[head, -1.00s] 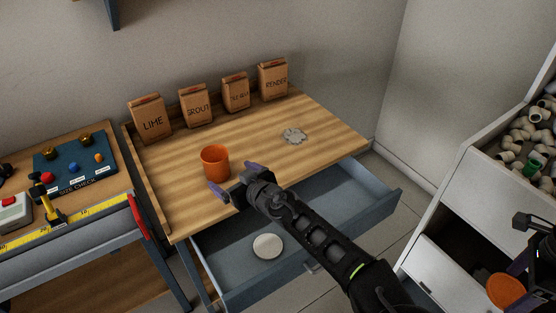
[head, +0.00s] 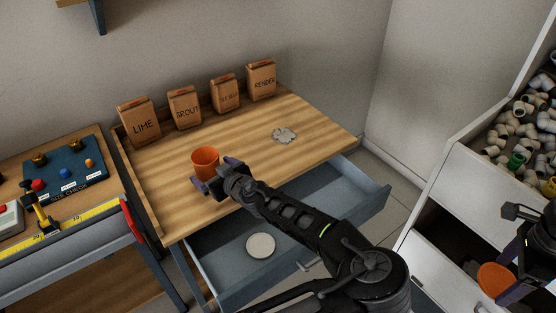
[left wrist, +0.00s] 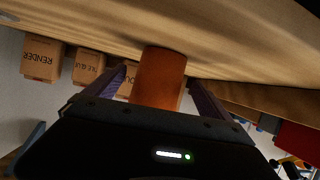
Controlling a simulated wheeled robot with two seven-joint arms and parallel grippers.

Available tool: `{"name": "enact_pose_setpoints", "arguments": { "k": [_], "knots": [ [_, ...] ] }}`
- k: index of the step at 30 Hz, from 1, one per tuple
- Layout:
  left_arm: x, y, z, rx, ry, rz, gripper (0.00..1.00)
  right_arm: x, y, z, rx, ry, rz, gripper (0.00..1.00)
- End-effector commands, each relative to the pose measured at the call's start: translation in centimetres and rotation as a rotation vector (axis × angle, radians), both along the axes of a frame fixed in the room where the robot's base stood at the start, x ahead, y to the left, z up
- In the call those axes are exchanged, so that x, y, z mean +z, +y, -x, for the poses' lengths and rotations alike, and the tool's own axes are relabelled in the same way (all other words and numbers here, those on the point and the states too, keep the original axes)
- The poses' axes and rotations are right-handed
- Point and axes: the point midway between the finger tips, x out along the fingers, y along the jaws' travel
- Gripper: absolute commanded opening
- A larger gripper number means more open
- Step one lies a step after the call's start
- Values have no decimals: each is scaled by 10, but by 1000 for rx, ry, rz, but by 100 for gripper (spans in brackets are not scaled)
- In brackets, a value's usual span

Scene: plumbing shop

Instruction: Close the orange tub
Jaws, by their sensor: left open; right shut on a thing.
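The orange tub (head: 205,158) stands upright on the wooden bench top, its open mouth facing up with no lid on it. My left gripper (head: 213,175) is open at the near side of the tub. In the left wrist view the tub (left wrist: 160,78) lies between the two spread fingers, with a gap visible on at least the right side. My right gripper (head: 516,285) is at the lower right edge of the head view, shut on a round orange lid (head: 495,280), well away from the tub.
Paper bags labelled LIME (head: 140,124), GROUT (head: 185,108) and others line the back of the bench. A grey splat (head: 284,135) lies on the top. An open drawer (head: 330,215) below holds a white disc (head: 260,246). A white cabinet with pipe fittings (head: 520,135) stands right.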

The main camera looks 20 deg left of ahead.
Motion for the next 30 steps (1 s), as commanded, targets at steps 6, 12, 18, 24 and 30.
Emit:
{"name": "enact_pose_setpoints", "arguments": {
  "k": [6, 12, 18, 24, 30],
  "knots": [
    [-12, 25, -15, 3, 3, -2, 94, 11, 0, 0, 0, 0, 0, 41],
    [-18, 33, -20, 1, 1, -1, 94, 12, 0, 0, 0, 0, 0, 41],
    [-18, 33, -20, 1, 0, 0, 94, 12, 0, 0, 0, 0, 0, 41],
    [-18, 33, -20, 1, 0, 0, 94, 12, 0, 0, 0, 0, 0, 41],
    [-18, 33, -20, 1, 0, 0, 89, 12, 0, 0, 0, 0, 0, 41]
  ]
}}
